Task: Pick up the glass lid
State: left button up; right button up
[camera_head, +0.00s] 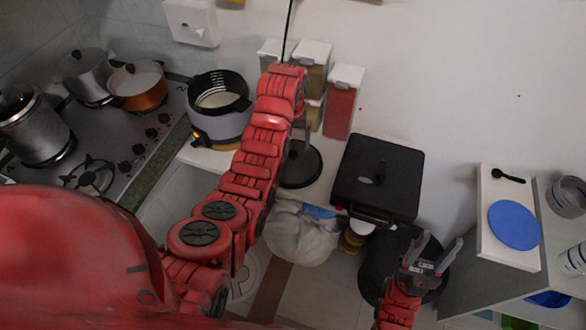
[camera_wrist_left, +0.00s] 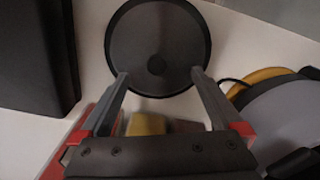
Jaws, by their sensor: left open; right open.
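The lid (camera_head: 301,168) is a dark round disc lying on the white counter, partly hidden by my left arm in the head view. The left wrist view shows it whole (camera_wrist_left: 157,30), with a small round knob (camera_wrist_left: 156,66) at its centre. My left gripper (camera_wrist_left: 160,73) is open, and its two fingertips appear on either side of the knob, over the near part of the lid. I cannot tell the height left between them. Nothing is between the fingers. My right gripper (camera_head: 432,256) is open and empty at the lower right, away from the lid.
A grey cooker (camera_head: 218,125) stands left of the lid. A black appliance (camera_head: 378,178) stands to its right. Spice dispensers (camera_head: 341,103) stand against the wall behind. A stove with pots (camera_head: 110,160) is at the left. A white bag (camera_head: 300,238) is below the counter edge.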

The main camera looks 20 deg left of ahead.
aim_at(293, 153)
pick_arm(q)
jog(key=shift+f+b, duration=0.5)
jog(key=shift+f, duration=0.35)
jog(key=shift+d+f+p, duration=0.1)
jog(key=shift+d+p, duration=0.05)
jog(key=shift+p, duration=0.25)
notch_tip(293, 153, down, 3)
jog(key=shift+f+p, duration=0.1)
jog(key=shift+p, duration=0.8)
jog(key=shift+w+f, duration=0.1)
jog(key=shift+f, duration=0.1)
grip_shut()
jog(key=shift+s+f, duration=0.1)
jog(key=shift+s, duration=0.1)
